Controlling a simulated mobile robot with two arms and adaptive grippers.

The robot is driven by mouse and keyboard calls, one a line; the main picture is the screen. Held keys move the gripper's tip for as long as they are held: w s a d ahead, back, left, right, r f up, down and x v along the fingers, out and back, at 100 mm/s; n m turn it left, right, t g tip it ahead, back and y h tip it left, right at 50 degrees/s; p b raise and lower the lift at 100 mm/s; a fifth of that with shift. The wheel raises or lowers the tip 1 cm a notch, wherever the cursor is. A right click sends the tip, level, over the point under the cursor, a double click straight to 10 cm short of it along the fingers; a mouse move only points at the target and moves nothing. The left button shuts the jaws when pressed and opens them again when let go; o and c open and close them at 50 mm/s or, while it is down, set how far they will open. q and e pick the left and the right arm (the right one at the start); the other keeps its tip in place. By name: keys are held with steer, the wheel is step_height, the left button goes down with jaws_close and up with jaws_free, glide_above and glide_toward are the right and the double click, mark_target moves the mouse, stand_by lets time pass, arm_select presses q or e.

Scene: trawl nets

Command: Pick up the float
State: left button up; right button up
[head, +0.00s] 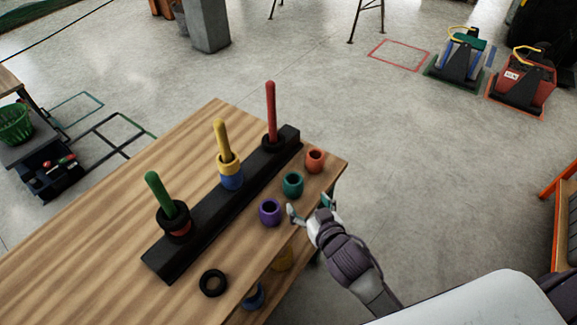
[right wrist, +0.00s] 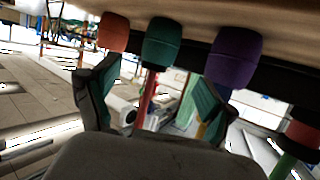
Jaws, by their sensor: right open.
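Three small open-topped floats stand in a row along the wooden table's right edge: orange (head: 314,160), teal (head: 292,185) and purple (head: 269,212). My right gripper (head: 308,205) is open and empty beside the table edge, its fingers close to the teal and purple floats. In the right wrist view, which is turned over, the orange (right wrist: 113,32), teal (right wrist: 161,42) and purple (right wrist: 234,56) floats show along the top. The teal one lies between and beyond the two open fingers (right wrist: 150,98). No contact is visible. My left gripper is out of view.
A black rack (head: 218,203) holds a green peg (head: 158,190), a yellow peg (head: 221,138) and a red peg (head: 271,108), with rings at their bases. A black ring (head: 213,283) lies on the table (head: 110,200).

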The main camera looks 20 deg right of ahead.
mark_target(291, 178)
steer(key=x, duration=0.3)
steer(key=shift+w+a+r, duration=0.15)
steer(key=shift+w+r, duration=0.1)
steer(key=shift+w, duration=0.1)
steer(key=x, duration=0.4)
steer(key=shift+f, duration=0.1)
steer(key=shift+w+f+p, duration=0.1)
steer(key=shift+w+p, duration=0.2)
steer(key=shift+w, duration=0.1)
steer(key=x, duration=0.4)
steer(key=shift+w+f, duration=0.1)
steer(key=shift+w, duration=0.25)
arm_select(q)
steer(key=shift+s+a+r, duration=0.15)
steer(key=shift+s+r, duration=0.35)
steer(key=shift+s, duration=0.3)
arm_select(e)
steer(key=c, duration=1.2)
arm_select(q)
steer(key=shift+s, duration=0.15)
arm_select(e)
steer(key=shift+o, duration=0.2)
